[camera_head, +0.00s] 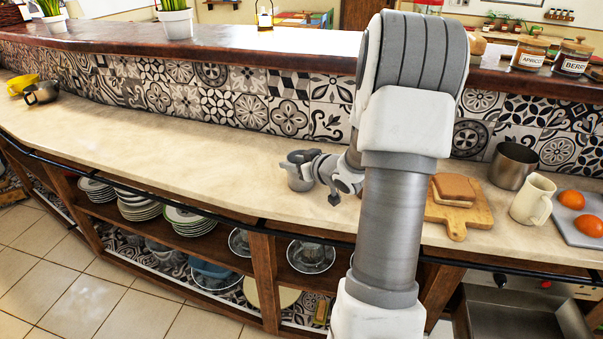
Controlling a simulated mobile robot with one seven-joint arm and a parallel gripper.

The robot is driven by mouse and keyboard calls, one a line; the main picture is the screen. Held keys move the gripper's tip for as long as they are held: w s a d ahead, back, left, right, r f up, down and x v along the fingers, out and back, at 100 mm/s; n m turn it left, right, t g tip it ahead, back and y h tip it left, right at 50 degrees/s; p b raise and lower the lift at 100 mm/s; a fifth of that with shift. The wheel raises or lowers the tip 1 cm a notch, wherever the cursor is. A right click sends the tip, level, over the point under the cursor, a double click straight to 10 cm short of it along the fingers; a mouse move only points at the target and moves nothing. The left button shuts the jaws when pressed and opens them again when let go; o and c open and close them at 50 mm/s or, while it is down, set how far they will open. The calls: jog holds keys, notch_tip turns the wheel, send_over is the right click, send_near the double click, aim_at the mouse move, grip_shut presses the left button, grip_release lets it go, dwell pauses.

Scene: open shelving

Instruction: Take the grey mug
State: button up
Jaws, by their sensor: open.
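A grey mug (297,177) stands upright on the beige counter, left of my arm. My gripper (322,190) is low over the counter just to the right of this mug, with its fingers open. It overlaps the mug's right edge in the picture. I cannot tell whether the fingers touch the mug or reach around it.
My arm hides part of the counter. A patterned tile wall (290,114) rises behind. The counter (170,140) is clear to the left.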

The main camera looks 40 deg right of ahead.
grip_shut()
dwell(1.3)
